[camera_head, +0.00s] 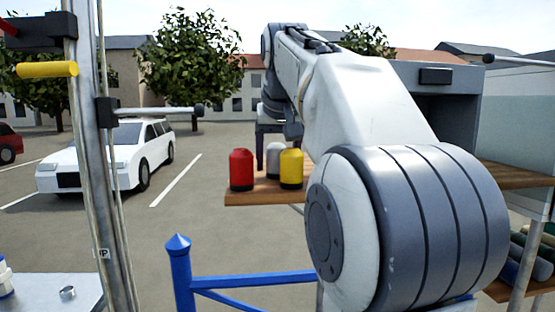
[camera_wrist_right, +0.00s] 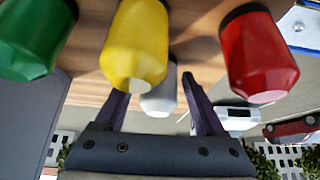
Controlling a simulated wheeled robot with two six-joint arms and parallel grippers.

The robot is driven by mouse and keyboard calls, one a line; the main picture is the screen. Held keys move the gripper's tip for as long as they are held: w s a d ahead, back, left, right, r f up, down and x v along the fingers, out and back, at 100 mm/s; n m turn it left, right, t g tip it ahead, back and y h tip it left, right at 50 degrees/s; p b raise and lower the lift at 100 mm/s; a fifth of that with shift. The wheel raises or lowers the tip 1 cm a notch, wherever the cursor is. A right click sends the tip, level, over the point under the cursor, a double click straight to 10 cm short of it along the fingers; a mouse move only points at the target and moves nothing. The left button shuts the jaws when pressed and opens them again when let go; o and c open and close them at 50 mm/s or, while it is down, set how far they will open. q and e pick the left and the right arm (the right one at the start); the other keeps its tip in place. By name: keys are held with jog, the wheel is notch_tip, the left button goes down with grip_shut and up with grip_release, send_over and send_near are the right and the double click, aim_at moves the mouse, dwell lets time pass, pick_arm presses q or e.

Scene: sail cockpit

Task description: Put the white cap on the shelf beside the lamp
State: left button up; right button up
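The white cap (camera_head: 274,160) stands on a wooden shelf (camera_head: 245,198), between a red cap (camera_head: 241,170) and a yellow cap (camera_head: 291,169). My right gripper (camera_head: 280,140) is over the caps, partly hidden by its own arm. In the right wrist view, the two dark fingers (camera_wrist_right: 158,92) are spread apart, with the white cap (camera_wrist_right: 159,98) showing between them and gaps at its sides. The yellow cap (camera_wrist_right: 136,45) hides part of the white one there. I cannot make out a lamp. My left gripper is not in view.
The wrist view also shows a green cap (camera_wrist_right: 35,38) and the red cap (camera_wrist_right: 256,55) close by. A grey box-like cabinet (camera_head: 452,110) stands at the right behind my arm. A blue railing (camera_head: 250,281) runs below the shelf. A metal post (camera_head: 92,130) rises at the left.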

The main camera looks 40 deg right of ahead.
dwell(0.3)
jog(key=shift+r, duration=0.25)
jog(key=p+v, duration=0.1)
jog(key=v, duration=1.1)
jog(key=shift+p, duration=0.4)
jog(key=shift+f, duration=0.15)
